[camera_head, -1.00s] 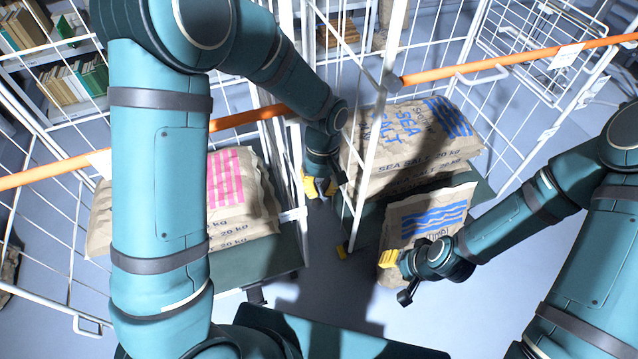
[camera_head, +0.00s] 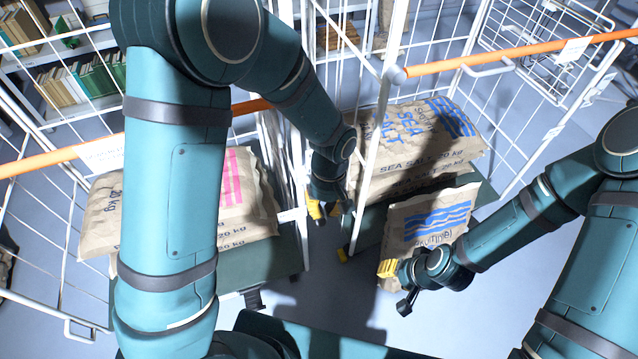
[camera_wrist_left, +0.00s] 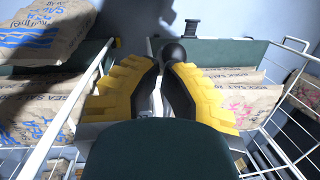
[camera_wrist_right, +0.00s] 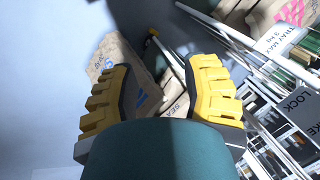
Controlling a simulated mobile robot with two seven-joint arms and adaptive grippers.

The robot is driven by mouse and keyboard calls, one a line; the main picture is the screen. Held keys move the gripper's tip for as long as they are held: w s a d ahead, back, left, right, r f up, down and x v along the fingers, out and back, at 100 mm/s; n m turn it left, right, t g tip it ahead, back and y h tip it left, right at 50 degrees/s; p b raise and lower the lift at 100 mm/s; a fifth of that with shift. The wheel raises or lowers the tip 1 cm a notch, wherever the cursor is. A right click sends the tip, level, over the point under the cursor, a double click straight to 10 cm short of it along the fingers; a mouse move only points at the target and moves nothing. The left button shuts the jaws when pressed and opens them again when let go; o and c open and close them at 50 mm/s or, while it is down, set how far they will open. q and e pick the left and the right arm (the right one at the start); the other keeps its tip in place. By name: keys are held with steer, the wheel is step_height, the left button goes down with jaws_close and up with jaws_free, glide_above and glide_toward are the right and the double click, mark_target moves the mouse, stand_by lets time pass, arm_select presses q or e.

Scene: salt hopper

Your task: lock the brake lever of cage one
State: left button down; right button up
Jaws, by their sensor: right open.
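A black ball knob (camera_wrist_left: 172,52) on a white stem, which looks like the brake lever, shows in the left wrist view. My left gripper (camera_wrist_left: 159,72) has its yellow fingers drawn in close around the stem, with the knob just beyond the tips. In the head view my left gripper (camera_head: 323,208) is low between the two wire cages; the lever is not clear there. My right gripper (camera_head: 394,284) is open and empty, in front of the right cage; the right wrist view shows its spread fingers (camera_wrist_right: 160,82). I cannot tell which cage is cage one.
The left cage holds pink-striped sacks (camera_head: 248,225). The right cage holds sea salt sacks (camera_head: 425,145), with another blue-striped sack (camera_head: 430,218) in front. Orange bars (camera_head: 520,57) cross the cages. A sign reading "LOCK" (camera_wrist_right: 295,103) shows in the right wrist view.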

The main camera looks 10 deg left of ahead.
arm_select(q)
steer(key=shift+t, duration=0.4)
steer(key=shift+f+b, duration=1.7)
steer(key=shift+f, duration=0.85)
arm_select(e)
steer(key=shift+s+f, duration=0.2)
steer(key=shift+f, duration=0.45)
steer(key=shift+s+f, duration=0.25)
steer(key=shift+f, duration=0.35)
steer(key=shift+s+f, duration=0.2)
steer(key=shift+f, duration=0.45)
steer(key=shift+r, duration=0.1)
